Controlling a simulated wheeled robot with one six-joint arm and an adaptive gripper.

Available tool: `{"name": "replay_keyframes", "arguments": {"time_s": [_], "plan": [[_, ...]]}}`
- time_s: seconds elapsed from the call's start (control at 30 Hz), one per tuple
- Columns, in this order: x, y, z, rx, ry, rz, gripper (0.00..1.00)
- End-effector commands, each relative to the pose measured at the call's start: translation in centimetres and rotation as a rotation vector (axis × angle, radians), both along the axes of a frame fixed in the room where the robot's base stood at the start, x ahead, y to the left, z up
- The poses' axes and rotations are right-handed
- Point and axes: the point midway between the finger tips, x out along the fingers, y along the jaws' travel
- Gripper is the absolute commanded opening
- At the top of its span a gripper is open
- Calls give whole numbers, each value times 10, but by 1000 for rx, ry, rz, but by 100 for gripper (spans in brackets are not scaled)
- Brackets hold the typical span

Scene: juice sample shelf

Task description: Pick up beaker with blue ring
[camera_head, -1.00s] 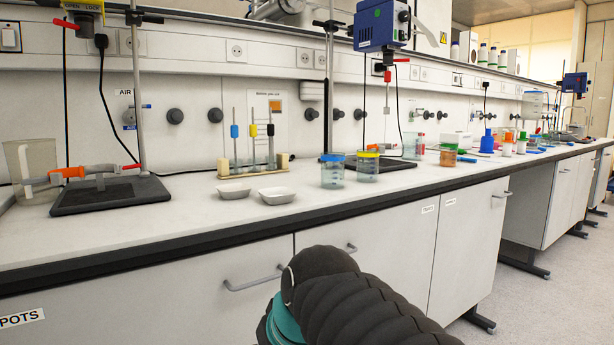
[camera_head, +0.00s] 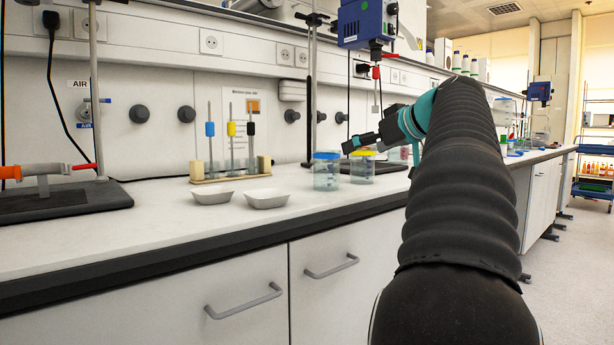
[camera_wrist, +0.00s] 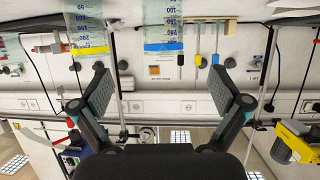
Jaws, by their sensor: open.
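The clear beaker with the blue ring (camera_head: 326,174) stands upright on the bench, just left of a similar beaker with a yellow ring (camera_head: 362,168). My gripper (camera_head: 346,147) is in the head view, near the rims of both beakers; how far it is from them is hard to tell. The wrist view is upside down. There my gripper (camera_wrist: 160,88) is open with nothing between its fingers. The blue-ring beaker (camera_wrist: 164,22) shows at the top, beyond the fingers, with the yellow-ring beaker (camera_wrist: 87,25) to its left. Their lower parts are cut off by the frame.
Two white trays (camera_head: 266,200) lie left of the beakers. Behind them is a rack (camera_head: 230,173) with coloured upright pipettes. A stand with a blue overhead device (camera_head: 365,22) rises behind the beakers. The front strip of bench is clear.

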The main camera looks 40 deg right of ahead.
Motion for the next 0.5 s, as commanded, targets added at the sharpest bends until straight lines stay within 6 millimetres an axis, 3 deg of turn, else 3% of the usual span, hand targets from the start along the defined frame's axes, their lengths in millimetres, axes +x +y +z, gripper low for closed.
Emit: {"name": "replay_keyframes", "arguments": {"time_s": [0.3,0.5], "plan": [[56,9,-21,0,0,20,99],[77,8,-29,-1,0,16,99]]}}
